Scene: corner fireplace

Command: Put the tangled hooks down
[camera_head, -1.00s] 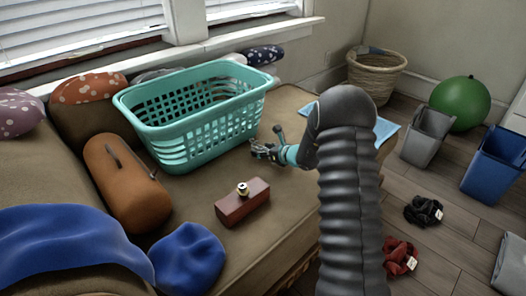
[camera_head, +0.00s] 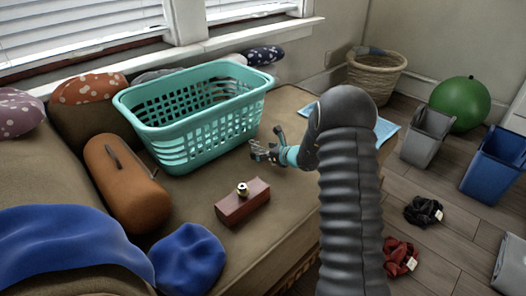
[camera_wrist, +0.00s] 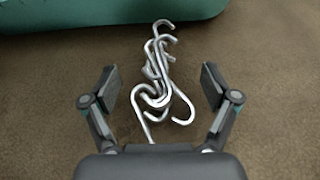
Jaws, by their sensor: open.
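The tangled hooks (camera_wrist: 158,75) are a clump of silvery metal S-shapes. In the wrist view they lie on the brown cushion, between and a little beyond my open fingers. My gripper (camera_wrist: 160,88) has its two pads spread wide, one on each side of the clump, with a gap to it on both sides. In the head view my gripper (camera_head: 268,148) is low over the couch seat, just right of the teal basket, and the hooks show only as small grey shapes at its tip.
The teal laundry basket (camera_head: 190,135) stands close beside my gripper; its edge also shows in the wrist view (camera_wrist: 60,14). A dark red box (camera_head: 242,204) with a small knob, an orange bolster (camera_head: 125,185) and a light blue cloth (camera_head: 385,130) lie on the couch. Bins stand on the floor at right.

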